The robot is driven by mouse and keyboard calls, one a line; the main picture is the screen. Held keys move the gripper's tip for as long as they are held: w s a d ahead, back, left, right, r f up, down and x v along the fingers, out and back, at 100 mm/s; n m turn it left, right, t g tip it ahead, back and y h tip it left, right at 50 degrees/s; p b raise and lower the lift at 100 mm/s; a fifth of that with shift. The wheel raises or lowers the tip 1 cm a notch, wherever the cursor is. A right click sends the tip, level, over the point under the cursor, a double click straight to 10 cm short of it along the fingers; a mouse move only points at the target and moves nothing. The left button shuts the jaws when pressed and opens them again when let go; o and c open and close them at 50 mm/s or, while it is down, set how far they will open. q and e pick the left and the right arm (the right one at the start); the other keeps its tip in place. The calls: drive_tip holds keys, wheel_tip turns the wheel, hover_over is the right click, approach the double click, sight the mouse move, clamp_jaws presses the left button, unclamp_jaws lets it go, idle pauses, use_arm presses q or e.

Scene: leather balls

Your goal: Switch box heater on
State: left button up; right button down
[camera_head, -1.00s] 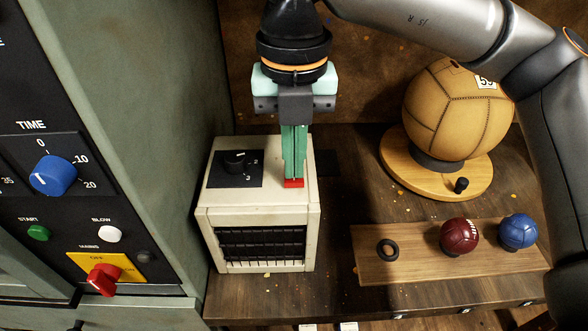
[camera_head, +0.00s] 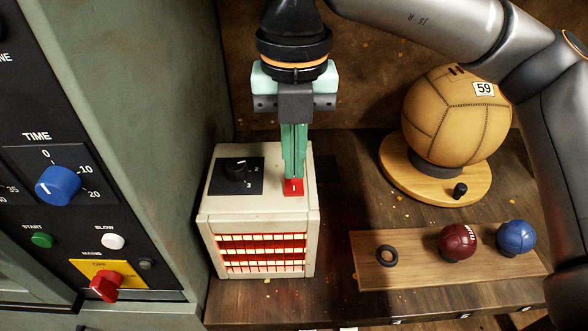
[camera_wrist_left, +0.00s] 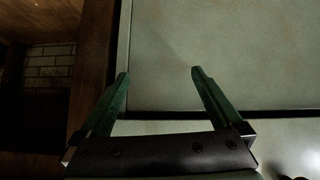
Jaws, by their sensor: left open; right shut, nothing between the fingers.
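The cream box heater (camera_head: 213,220) stands on the dark wooden bench beside the grey-green cabinet. Its front bars (camera_head: 262,253) glow orange-red. On its top are a black dial (camera_head: 237,169) at the left and a red rocker switch (camera_head: 293,188) at the right. My right gripper (camera_head: 293,177) points straight down, shut and empty, with its green fingertips at the red switch, partly hiding it. I cannot tell whether they still touch it. My left gripper (camera_wrist_left: 160,82) is open and empty in the left wrist view, in front of a pale grey-green panel.
A grey-green cabinet (camera_head: 170,100) with a blue time knob (camera_head: 58,185) and a red mains switch (camera_head: 106,287) stands close on the left. At right are a tan ball (camera_head: 455,115) on a turntable and a wooden board (camera_head: 375,275) with two small balls.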

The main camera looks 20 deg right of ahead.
sight(294, 188)
wheel_tip(294, 188, up, 5)
drive_tip(key=p, duration=0.3)
drive_tip(key=shift+f, duration=0.1)
idle(0.5)
